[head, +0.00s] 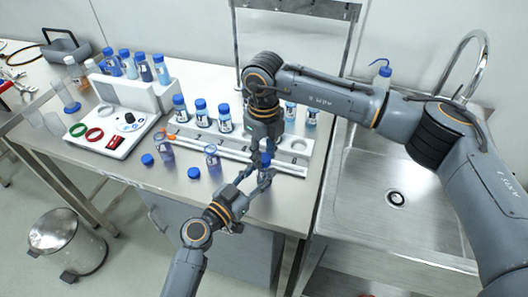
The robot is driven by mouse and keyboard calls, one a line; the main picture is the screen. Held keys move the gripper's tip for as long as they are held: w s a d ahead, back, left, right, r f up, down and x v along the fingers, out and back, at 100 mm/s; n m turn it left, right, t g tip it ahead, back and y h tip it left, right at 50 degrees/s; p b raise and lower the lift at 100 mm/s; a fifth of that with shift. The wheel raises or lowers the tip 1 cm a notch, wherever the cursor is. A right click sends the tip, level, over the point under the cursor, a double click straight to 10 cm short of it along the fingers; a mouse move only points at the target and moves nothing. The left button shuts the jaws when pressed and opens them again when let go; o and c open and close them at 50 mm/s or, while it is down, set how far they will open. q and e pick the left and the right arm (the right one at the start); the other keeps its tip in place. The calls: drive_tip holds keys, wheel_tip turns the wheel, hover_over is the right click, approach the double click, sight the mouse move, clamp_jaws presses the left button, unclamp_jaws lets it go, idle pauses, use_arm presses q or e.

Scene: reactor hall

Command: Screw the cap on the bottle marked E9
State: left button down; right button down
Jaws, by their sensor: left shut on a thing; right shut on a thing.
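My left gripper (258,182) comes from the lower middle of the head view and is shut on a small bottle (264,177) just above the bench's front edge. The gripper fingers hide much of the bottle. Its marking cannot be read, so I cannot tell if it is E9. My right gripper (264,155) points down from above and is shut on a blue cap (265,160) at the top of this bottle. The cap seems in line with the bottle's mouth. I cannot tell whether it touches or sits on the thread.
Two uncapped bottles (212,160) (166,157) stand on the bench, with loose blue caps (194,173) (147,160) nearby. A rack (238,146) holds several capped bottles behind my grippers. A white tray (112,147) stands left. A sink (390,225) lies right.

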drive_tip(key=c, duration=1)
unclamp_jaws()
drive_tip(key=shift+r, duration=2.3)
drive_tip(key=shift+c, duration=0.2)
wheel_tip(320, 180, up, 2)
drive_tip(key=n, duration=0.5)
drive_tip(key=shift+n, duration=0.4)
drive_tip(key=n, duration=0.2)
drive_tip(key=r+n, duration=0.1)
drive_tip(key=n, duration=0.1)
drive_tip(key=shift+r+n, duration=0.2)
drive_tip(key=shift+n, duration=0.1)
drive_tip(key=shift+f, duration=4)
